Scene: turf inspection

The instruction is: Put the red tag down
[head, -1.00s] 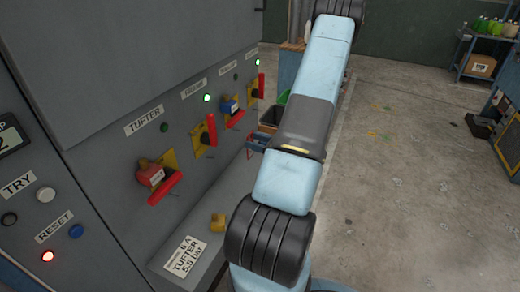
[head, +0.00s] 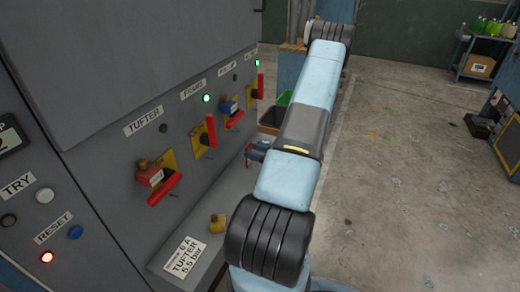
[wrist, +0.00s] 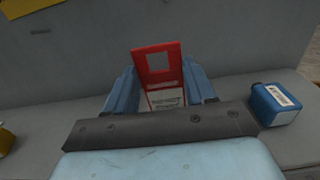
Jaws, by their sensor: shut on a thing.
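The red tag (wrist: 154,77) stands upright between the two blue fingers of my gripper (wrist: 160,92) in the wrist view. It has a square opening in its upper part and a white printed label lower down. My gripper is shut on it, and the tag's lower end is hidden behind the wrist. In the head view my gripper (head: 257,151) is small, beside the machine's grey ledge and partly behind my arm. I cannot tell whether the tag touches the ledge (wrist: 237,88).
A blue block with a white label (wrist: 276,104) sits on the ledge right of my gripper. A brass-coloured block (head: 218,224) is on the near ledge. Several switches with red handles, such as the TUFTER one (head: 163,187), project from the panel.

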